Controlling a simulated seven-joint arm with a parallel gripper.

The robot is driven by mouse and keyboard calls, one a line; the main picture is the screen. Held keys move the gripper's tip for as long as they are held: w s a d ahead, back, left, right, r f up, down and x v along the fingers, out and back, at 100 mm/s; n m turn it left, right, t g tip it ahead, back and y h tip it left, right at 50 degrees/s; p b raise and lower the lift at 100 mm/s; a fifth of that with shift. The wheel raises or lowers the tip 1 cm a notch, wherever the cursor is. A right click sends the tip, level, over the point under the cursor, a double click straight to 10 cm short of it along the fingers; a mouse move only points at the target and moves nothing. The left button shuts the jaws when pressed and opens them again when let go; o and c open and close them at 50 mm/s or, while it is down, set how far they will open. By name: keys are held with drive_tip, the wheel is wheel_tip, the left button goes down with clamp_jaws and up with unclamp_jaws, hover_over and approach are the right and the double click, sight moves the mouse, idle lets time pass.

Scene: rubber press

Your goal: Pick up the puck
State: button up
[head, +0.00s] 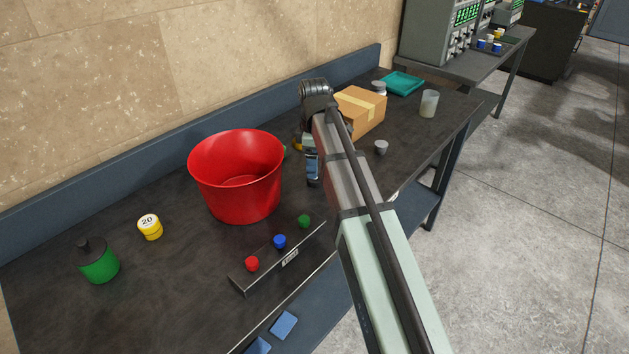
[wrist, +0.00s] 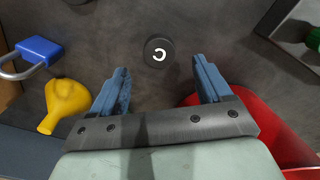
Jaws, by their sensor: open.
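The puck (wrist: 159,51) is a small dark disc with a white curved mark on its top. It lies flat on the dark bench in the wrist view, just beyond and between my fingertips. In the head view the puck does not show; my arm and gripper cover that part of the bench. My gripper (wrist: 158,68) has two blue fingers spread apart, with nothing between them. In the head view one blue finger of my gripper (head: 312,168) shows, pointing down at the bench right of the red bucket.
A red bucket (head: 237,185) stands close beside my gripper. A button box (head: 283,262) lies along the front edge. A cardboard box (head: 362,113) and a small grey cup (head: 381,148) are beyond. A blue padlock (wrist: 40,49) and a yellow object (wrist: 66,100) lie left of the puck.

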drive_tip(key=shift+d+f, duration=0.1)
drive_tip(key=shift+f, duration=2.5)
drive_tip(key=shift+c, duration=0.2)
drive_tip(key=c, duration=1.1)
